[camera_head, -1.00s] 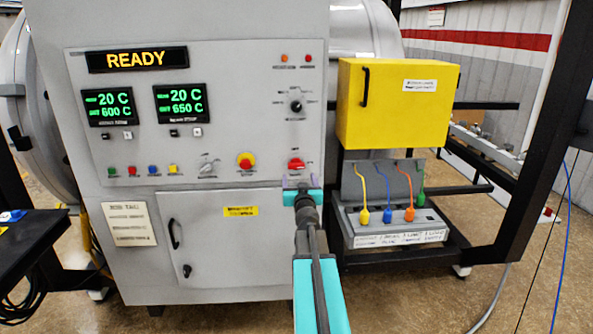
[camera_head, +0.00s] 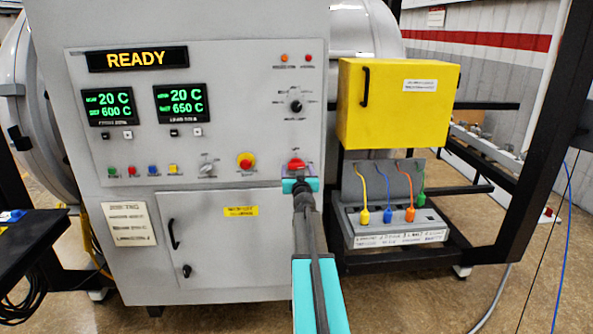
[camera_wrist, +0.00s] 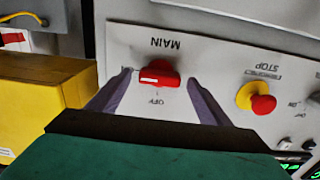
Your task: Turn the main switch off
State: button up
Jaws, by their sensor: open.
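The main switch (camera_wrist: 158,76) is a red knob with a white mark on its handle, on a light plate lettered MAIN and OFF. The wrist view shows it upside down. In the head view the red switch (camera_head: 296,165) sits at the lower right of the grey control panel. My gripper (camera_wrist: 160,82) is open, with one purple finger on each side of the knob and gaps visible between fingers and knob. In the head view my gripper (camera_head: 299,180) is right at the switch, its teal body covering the lower part of the plate. Contact cannot be told.
A red and yellow emergency stop button (camera_head: 245,161) is left of the switch; it also shows in the wrist view (camera_wrist: 257,100). A yellow box (camera_head: 390,115) stands out to the right, close beside my gripper in the wrist view (camera_wrist: 45,95).

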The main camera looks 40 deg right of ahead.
jog(key=shift+w+d, duration=0.4)
jog(key=shift+w, duration=0.1)
jog(key=c, duration=1)
jog(key=shift+c, duration=0.2)
